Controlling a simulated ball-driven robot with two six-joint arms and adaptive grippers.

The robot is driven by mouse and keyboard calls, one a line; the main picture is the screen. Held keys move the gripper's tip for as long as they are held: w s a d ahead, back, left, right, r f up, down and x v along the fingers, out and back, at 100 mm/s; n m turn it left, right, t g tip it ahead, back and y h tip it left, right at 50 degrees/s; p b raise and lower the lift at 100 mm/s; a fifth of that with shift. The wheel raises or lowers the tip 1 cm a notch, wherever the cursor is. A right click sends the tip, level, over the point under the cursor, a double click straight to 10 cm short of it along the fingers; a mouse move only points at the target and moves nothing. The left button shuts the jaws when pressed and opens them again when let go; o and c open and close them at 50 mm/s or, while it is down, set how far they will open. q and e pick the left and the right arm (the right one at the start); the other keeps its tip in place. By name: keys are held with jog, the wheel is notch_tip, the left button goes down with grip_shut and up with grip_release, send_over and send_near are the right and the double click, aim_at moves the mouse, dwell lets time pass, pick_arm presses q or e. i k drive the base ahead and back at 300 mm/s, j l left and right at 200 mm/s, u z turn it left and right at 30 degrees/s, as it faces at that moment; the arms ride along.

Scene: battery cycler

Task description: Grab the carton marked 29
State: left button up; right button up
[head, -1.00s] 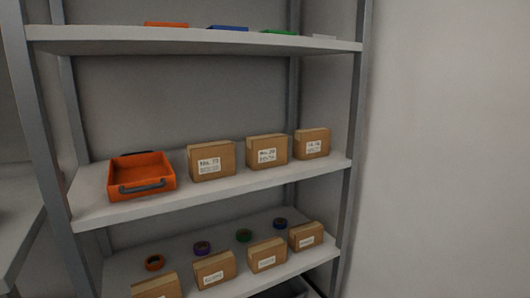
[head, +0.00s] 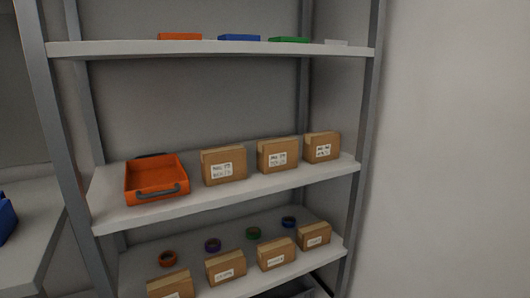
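Three labelled cartons stand in a row on the middle shelf: a left carton (head: 223,166), a middle carton (head: 277,155) and a right carton (head: 321,146). Each has a white label with small print. The numbers are too blurred to read surely, so I cannot tell which one is marked 29. Neither of my grippers is in view.
An orange tray with a dark handle (head: 156,180) sits left of the cartons on the middle shelf (head: 130,217). The lower shelf holds several cartons and tape rolls. Orange, blue and green items lie on the top shelf. Metal posts frame the rack; a wall is at right.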

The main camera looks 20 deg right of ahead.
aim_at(274, 155)
jog(key=i+l+u, duration=0.15)
jog(key=l+u, duration=0.55)
jog(key=u, duration=0.25)
jog(key=i+l, duration=0.05)
